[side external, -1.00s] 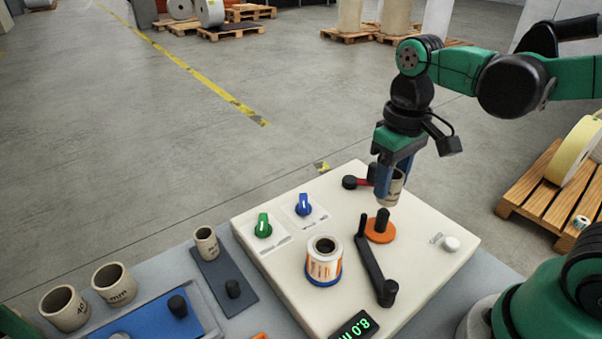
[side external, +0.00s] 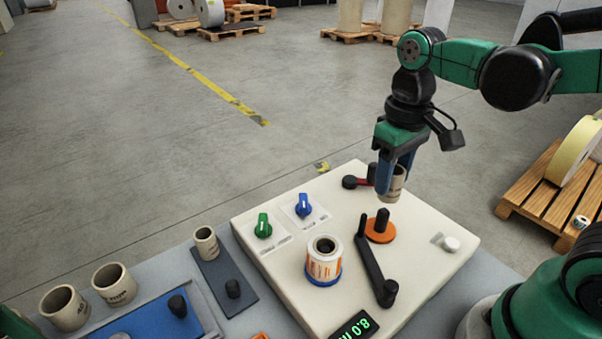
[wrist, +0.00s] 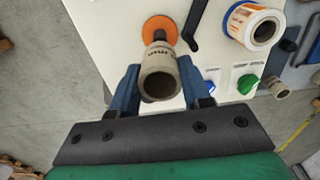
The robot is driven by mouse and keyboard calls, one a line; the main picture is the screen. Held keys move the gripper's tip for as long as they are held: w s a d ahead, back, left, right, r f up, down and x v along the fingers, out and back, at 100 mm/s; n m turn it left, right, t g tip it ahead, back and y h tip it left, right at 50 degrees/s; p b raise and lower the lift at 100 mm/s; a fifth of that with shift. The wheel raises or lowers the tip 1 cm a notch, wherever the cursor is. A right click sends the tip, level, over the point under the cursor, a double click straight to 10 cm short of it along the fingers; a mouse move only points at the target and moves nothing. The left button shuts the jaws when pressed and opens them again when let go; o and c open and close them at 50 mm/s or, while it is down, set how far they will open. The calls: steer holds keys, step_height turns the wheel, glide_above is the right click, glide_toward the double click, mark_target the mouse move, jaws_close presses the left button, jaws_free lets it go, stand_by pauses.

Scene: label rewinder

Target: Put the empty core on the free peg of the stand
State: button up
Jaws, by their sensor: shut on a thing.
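My gripper (side external: 394,178) is shut on a beige cardboard core (side external: 393,190), held above the orange-based spindle (side external: 380,236) of the white machine. In the wrist view the core (wrist: 159,83) sits between my blue fingers, its open end facing the camera; the orange disc (wrist: 159,29) shows just beyond it. A dark grey stand (side external: 211,267) at the lower left carries a small core (side external: 206,241) on one peg and has a bare black peg (side external: 233,288). A blue stand (side external: 150,325) beside it also shows a bare black peg (side external: 178,305).
Two wider cores (side external: 114,284) stand left of the blue stand. On the white machine (side external: 345,190) are a label roll (side external: 324,260), a black crank arm (side external: 372,262), green and blue knobs, a red lever and a display.

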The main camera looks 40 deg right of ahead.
steer(key=w+a+r, duration=0.1)
steer(key=w+a, duration=0.5)
steer(key=a, duration=0.4)
glide_above(232, 283)
steer(key=f, duration=0.1)
steer(key=shift+f, duration=5.6)
steer(key=shift+r, duration=0.15)
steer(key=o, duration=0.9)
steer(key=shift+o, duration=0.2)
